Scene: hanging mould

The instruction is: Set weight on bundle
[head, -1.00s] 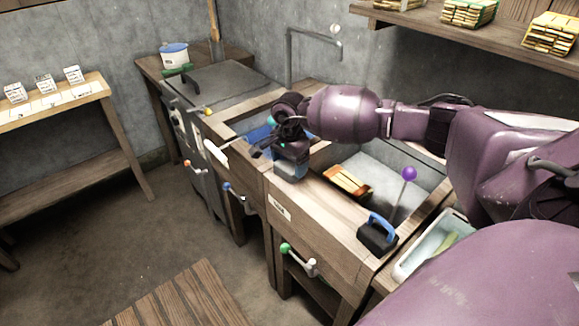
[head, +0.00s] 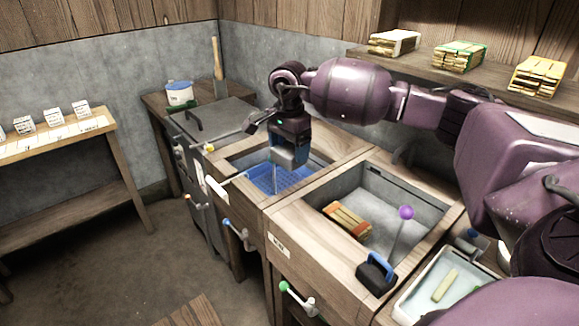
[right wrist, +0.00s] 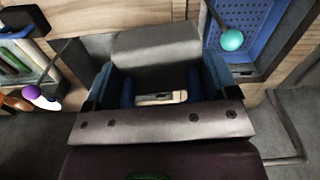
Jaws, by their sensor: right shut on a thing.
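My right gripper (head: 289,132) hangs over the left basin, pointing down. It is shut on a grey weight (head: 283,157) with a blue handle. The weight fills the middle of the right wrist view (right wrist: 155,45), with blue posts on either side. It is held above the basin, and its underside is hidden. A wood bundle with orange-red bands (head: 347,218) lies in the right basin, apart from the gripper. Whether another bundle lies under the held weight cannot be told. My left gripper is not in view.
A second, dark weight with a blue handle (head: 376,272) stands on the right basin's front rim. A purple-knobbed lever (head: 406,213) rises over that basin. A blue perforated tray (head: 262,180) lies in the left basin. A pale tray (head: 412,303) stands at the right.

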